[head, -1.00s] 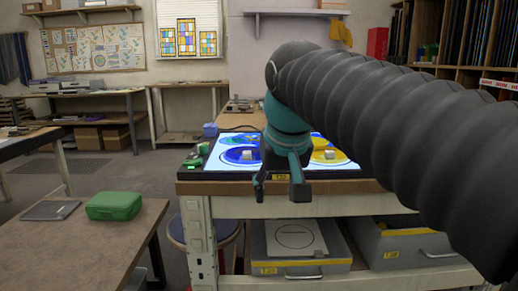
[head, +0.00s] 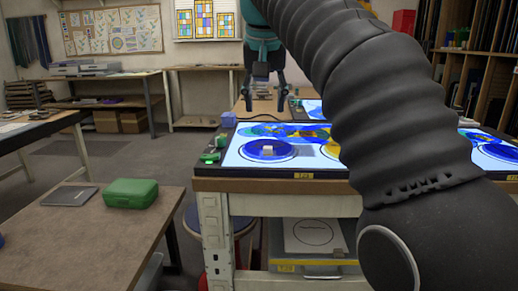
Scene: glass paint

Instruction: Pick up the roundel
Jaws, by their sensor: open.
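Several round glass pieces lie on a lit white panel on the bench. A blue roundel (head: 257,153) with a small pale block (head: 268,149) on it lies at the front left of the panel. More blue and yellow round glass (head: 306,132) lies behind it and overlaps in the picture. My arm hides part of the panel's right side. I cannot tell which roundel the task means. My gripper (head: 264,103) is open and empty, pointing down. It shows above and behind the blue roundel in the picture, apart from the glass.
The lit panel (head: 236,158) has a dark frame, with small green items (head: 212,156) at its left edge. A side table with a green case (head: 131,193) stands at the left. A shelf under the bench holds a drawer-like box (head: 312,239). Floor shows between the tables.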

